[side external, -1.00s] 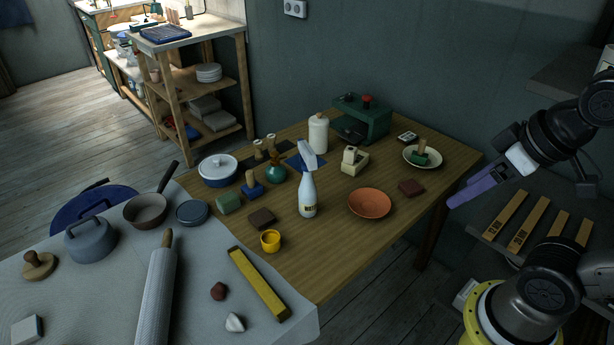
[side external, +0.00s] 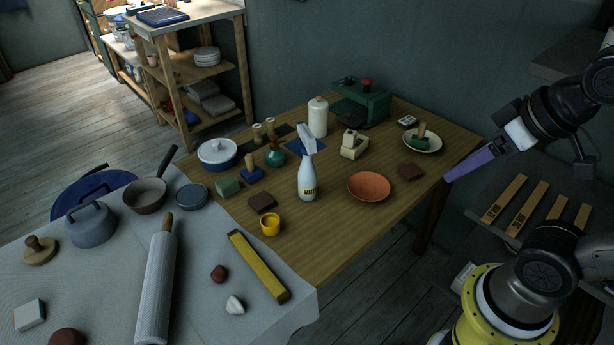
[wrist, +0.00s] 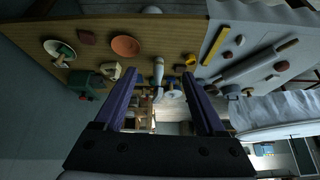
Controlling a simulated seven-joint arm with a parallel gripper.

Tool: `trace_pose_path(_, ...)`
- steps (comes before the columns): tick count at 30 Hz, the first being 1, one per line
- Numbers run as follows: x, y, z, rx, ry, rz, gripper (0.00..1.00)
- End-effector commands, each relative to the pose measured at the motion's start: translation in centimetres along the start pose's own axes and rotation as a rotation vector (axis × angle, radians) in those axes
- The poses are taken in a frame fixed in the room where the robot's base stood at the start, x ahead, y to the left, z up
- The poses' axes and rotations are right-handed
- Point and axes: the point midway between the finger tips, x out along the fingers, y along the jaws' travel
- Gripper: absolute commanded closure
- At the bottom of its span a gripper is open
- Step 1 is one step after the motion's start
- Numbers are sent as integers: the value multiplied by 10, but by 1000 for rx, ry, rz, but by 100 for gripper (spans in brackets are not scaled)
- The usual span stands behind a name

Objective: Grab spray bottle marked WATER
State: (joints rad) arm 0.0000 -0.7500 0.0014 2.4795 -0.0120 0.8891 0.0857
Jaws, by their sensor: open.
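The spray bottle (side external: 307,182) is white with a pale trigger head and dark lettering low on its body that looks like WATER. It stands upright on the wooden table (side external: 345,240), left of an orange-brown bowl (side external: 369,187). It also shows in the wrist view (wrist: 158,72), beyond and between my fingers. My gripper (side external: 450,177) is at the right, past the table's right edge and well apart from the bottle. In the wrist view my gripper (wrist: 160,88) has two purple fingers spread wide with nothing held between them.
Near the bottle stand a yellow cup (side external: 270,225), a dark brown block (side external: 262,202), a teal vase (side external: 275,158) and a white bottle (side external: 318,118). A cloth-covered surface with a rolling pin (side external: 157,285) is at the left. The table's front right is clear.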

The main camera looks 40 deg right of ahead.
Motion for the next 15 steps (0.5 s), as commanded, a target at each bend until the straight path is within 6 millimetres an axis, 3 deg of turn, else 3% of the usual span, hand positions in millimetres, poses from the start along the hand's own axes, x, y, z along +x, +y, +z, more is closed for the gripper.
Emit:
trace_pose_path(3, -14, 2, -44, 76, 71, 15, 28)
trace_pose_path(8, -14, 1, -113, 164, 100, 36, 28)
trace_pose_path(11, -1, 0, -156, 209, 100, 51, 28)
trace_pose_path(15, 33, -5, -213, 258, 88, 73, 28)
